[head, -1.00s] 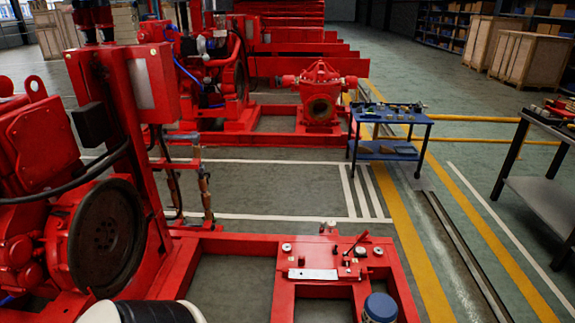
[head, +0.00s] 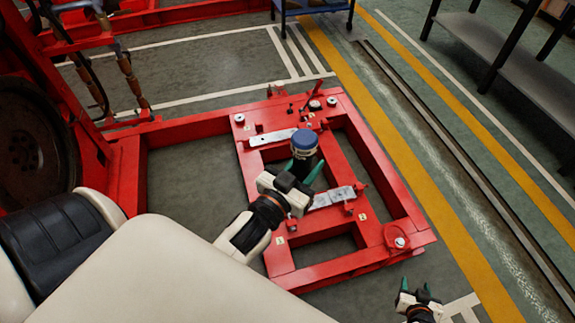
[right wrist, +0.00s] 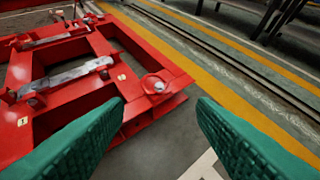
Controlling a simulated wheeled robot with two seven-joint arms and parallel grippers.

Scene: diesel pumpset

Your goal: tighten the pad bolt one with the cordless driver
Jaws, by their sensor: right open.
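My left gripper (head: 301,171) is over the middle of the red base frame (head: 385,185). Its green fingers are on either side of a dark, blue-topped cylindrical tool, which looks like the cordless driver (head: 304,143); its lower end is hidden. My right gripper (head: 418,286) is open and empty, low at the right, just off the frame's near right corner. A raised pad with a pale bolt head (head: 399,242) is at that corner. Which bolt is pad bolt one, I cannot tell.
Pale metal plates (head: 272,138) lie on the frame's cross members, with small fittings (head: 315,104) at the far end. A blue trolley (head: 310,8) and a grey table (head: 530,85) stand beyond. Open floor lies right of the frame.

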